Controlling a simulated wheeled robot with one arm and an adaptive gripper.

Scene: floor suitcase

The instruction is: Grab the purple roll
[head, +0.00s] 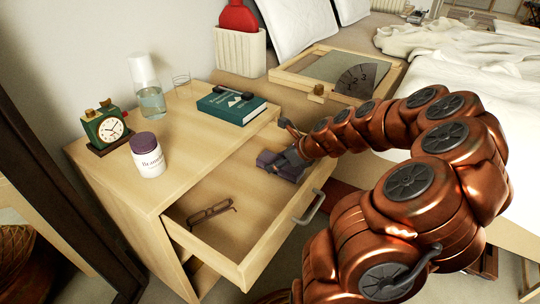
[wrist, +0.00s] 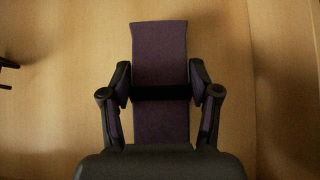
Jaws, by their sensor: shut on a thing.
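The purple roll (wrist: 159,55) shows in the wrist view as a dark purple strip with a black band across it. My gripper (wrist: 160,92) has one finger on each side of it, shut on the roll near the band. In the head view the purple roll (head: 265,159) is at the right back part of the open drawer (head: 245,190), and my gripper (head: 287,165) reaches in over the drawer's right side and partly hides it. I cannot tell whether the roll touches the drawer floor.
Glasses (head: 210,212) lie in the drawer's front left. On the nightstand (head: 185,130) stand a green clock (head: 108,130), a purple-lidded jar (head: 148,157), a bottle (head: 148,90) and a green book (head: 232,105). A bed (head: 480,85) and a wooden tray (head: 300,72) lie behind.

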